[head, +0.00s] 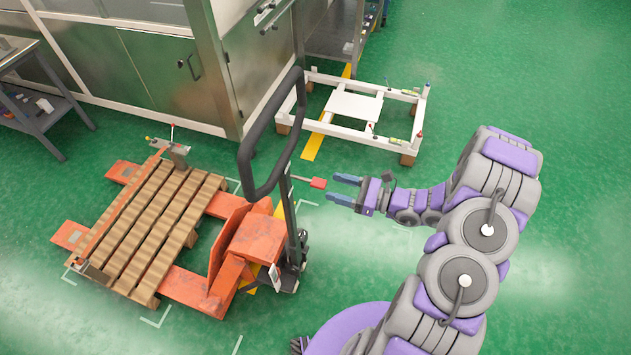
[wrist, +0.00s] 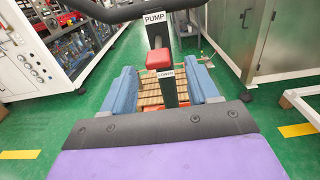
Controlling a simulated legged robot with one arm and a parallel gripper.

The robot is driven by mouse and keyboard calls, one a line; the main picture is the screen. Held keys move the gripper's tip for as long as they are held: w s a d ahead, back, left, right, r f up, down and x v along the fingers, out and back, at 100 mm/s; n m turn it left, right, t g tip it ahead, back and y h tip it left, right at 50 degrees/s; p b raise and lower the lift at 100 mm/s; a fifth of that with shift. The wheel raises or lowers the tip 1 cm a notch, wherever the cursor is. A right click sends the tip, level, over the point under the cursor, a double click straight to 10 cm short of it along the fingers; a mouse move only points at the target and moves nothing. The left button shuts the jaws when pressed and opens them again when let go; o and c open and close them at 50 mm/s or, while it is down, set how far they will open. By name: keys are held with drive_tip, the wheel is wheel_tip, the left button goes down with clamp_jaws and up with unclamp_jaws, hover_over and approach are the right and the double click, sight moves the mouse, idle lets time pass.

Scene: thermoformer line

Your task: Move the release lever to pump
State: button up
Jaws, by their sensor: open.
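The release lever is a thin rod with a red tip (head: 318,183) that sticks out from the pallet jack's upright toward my gripper. In the wrist view the red tip (wrist: 159,59) sits between the PUMP label (wrist: 155,18) above and the LOWER label (wrist: 166,74) below. My gripper (head: 342,189) is open, its two blue fingers just right of the red tip in the head view. In the wrist view the fingers (wrist: 163,90) stand on either side of the black post, below and short of the red tip. No contact shows.
The orange pallet jack (head: 255,238) has its forks under a wooden pallet (head: 150,222). Its black loop handle (head: 247,170) rises left of my gripper. A white frame (head: 350,108) stands behind on the green floor. A large metal cabinet (head: 165,70) is at the back left.

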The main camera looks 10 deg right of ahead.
sight(316, 182)
drive_tip(key=x, duration=0.7)
drive_tip(key=shift+a+b, duration=0.2)
drive_tip(key=shift+b, duration=0.15)
drive_tip(key=shift+d, duration=0.15)
clamp_jaws()
drive_tip(key=shift+r, duration=0.1)
